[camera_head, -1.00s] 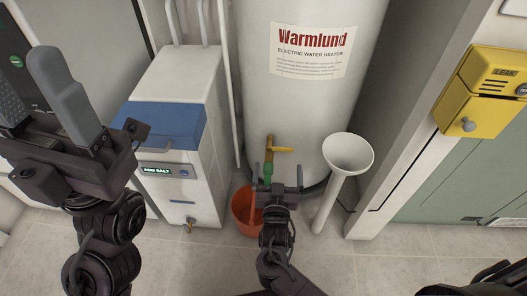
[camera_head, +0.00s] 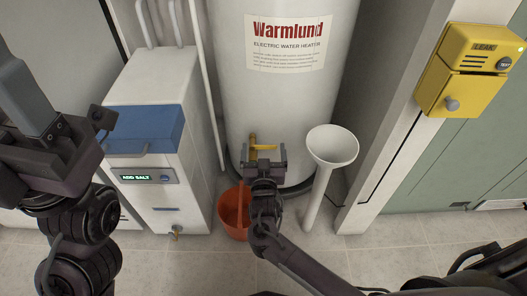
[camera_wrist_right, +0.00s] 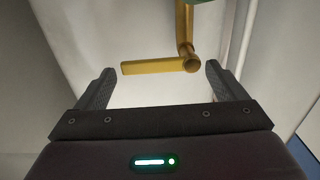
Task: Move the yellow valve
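The yellow valve (camera_head: 264,147) is a lever on a brass tap low on the front of the white water heater (camera_head: 270,105). In the right wrist view the valve's lever (camera_wrist_right: 150,68) runs crosswise to the left from its round pivot. My right gripper (camera_head: 264,152) is open right in front of the valve. In its wrist view the two fingers (camera_wrist_right: 160,70) stand apart on either side of the lever, with no clear contact. My left gripper (camera_head: 18,95) is at the left edge, away from the valve. One finger shows, standing wide on its palm; the other is out of frame.
A red bucket (camera_head: 235,212) stands on the floor below the tap. A white funnel (camera_head: 332,145) on a pipe is close to the right. A white cabinet with a blue lid (camera_head: 146,129) stands left. A yellow leak alarm box (camera_head: 462,75) hangs at the right.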

